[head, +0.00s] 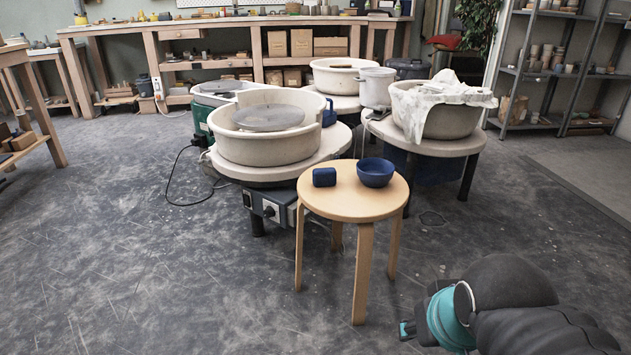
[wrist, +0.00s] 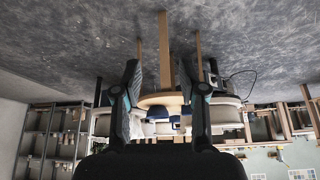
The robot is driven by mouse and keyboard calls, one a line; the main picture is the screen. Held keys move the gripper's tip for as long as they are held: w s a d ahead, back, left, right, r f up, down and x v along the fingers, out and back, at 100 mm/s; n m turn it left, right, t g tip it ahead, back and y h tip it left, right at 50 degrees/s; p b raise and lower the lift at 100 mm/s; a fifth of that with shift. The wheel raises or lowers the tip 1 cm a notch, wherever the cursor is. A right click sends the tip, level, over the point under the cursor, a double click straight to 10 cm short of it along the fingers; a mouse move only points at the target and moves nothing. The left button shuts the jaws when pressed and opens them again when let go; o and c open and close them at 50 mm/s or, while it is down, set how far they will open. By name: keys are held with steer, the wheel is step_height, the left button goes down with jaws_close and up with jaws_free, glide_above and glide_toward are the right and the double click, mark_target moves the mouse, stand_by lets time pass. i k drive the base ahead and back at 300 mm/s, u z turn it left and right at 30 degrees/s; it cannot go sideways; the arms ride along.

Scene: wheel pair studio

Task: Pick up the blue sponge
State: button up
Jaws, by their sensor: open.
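The blue sponge (head: 324,177) is a small dark-blue block with rounded corners. It rests on the left part of a round wooden stool's top (head: 345,205), beside a blue bowl (head: 375,173) and a little apart from it. The sponge (wrist: 186,110) and bowl (wrist: 157,113) appear small in the distance there.
Pottery wheels with large basins (head: 265,145) stand just behind the stool. A cloth (head: 445,92) covers one basin at the right. A black cable (head: 180,180) lies on the floor at left. A workbench and shelves line the back. Floor in front of the stool is clear.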

mark_target(323, 176)
steer(key=u, duration=0.25)
steer(key=i, duration=1)
steer(key=u, duration=0.05)
